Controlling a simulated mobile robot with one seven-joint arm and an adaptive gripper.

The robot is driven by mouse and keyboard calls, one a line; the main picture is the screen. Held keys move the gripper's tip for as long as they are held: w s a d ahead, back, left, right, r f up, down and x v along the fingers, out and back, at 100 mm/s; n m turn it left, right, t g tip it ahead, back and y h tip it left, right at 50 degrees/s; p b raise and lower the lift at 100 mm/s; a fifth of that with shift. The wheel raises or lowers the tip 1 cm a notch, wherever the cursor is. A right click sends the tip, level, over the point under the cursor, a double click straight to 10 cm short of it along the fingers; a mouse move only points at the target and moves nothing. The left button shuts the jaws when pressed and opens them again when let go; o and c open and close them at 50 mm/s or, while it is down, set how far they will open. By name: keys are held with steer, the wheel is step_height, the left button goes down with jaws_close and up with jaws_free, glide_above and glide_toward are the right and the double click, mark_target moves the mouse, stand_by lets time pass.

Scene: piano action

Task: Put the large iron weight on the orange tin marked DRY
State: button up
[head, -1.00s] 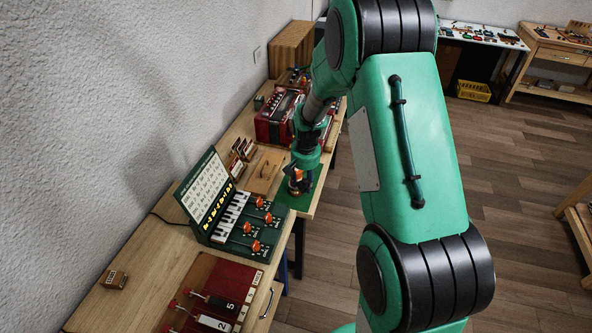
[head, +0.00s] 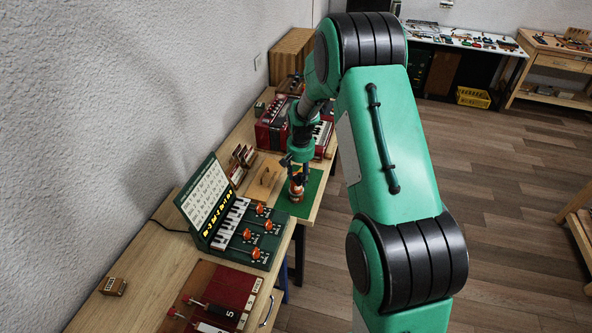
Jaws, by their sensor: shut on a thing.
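My gripper (head: 298,174) points down over the green mat (head: 312,197) on the bench. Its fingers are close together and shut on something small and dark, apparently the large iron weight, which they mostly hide. An orange-red object (head: 296,191), likely the orange tin, shows right at and below the fingertips over the mat. It is too small to read any marking. I cannot tell whether the held thing touches it.
A green box with a small keyboard (head: 230,222) and orange knobs stands in front of the mat. A wooden block with a handle (head: 263,181) lies left of it. A red accordion (head: 272,126) stands behind. A red panel (head: 222,290) lies nearest.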

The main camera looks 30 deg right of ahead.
steer(key=w, duration=0.2)
steer(key=w+d, duration=0.1)
steer(key=w, duration=0.2)
steer(key=w+d, duration=0.1)
steer(key=w, duration=0.1)
steer(key=shift+w+d+f, duration=0.2)
steer(key=shift+w+f, duration=0.15)
steer(key=shift+w, duration=0.05)
steer(key=shift+f, duration=1.75)
steer(key=shift+f, duration=0.1)
steer(key=o, duration=1.5)
steer(key=shift+o, duration=0.2)
step_height(320, 180, up, 12)
steer(key=s, duration=0.1)
steer(key=shift+s+a, duration=0.2)
steer(key=shift+a, duration=0.15)
